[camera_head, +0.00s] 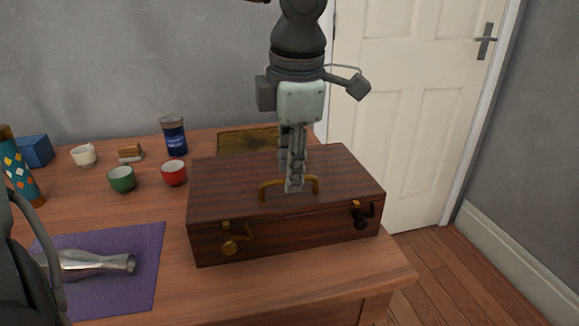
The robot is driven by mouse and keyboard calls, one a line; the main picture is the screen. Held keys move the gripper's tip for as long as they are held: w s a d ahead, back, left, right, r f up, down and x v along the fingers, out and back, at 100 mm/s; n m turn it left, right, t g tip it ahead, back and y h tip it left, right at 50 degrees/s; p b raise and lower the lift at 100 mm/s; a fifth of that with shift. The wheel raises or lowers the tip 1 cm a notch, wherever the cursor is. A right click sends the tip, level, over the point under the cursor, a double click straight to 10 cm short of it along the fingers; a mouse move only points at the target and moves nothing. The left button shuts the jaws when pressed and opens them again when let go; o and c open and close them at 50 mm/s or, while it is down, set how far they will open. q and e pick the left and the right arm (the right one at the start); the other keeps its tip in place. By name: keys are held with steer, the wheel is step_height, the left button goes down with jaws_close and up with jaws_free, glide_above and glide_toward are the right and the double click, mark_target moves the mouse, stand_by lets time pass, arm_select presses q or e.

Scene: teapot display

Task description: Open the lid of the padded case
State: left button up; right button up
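The padded case is a dark brown wooden box (230,190) standing on the table, with its lid down. A brass carrying handle (265,190) stands on the lid. Two clasps are on the front: a brass one (230,246) at the left and a darker one (361,217) at the right.
On the table (330,283) stand a green cup (122,179), a red cup (174,173), a white cup (84,155) and a blue can (173,135). A metal vase (95,264) lies on a purple mat (145,245). The table's right edge is close to the case.

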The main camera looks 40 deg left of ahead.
arm_select(q)
steer(key=shift+f, duration=0.2)
steer(key=shift+c, duration=0.3)
jaws_close()
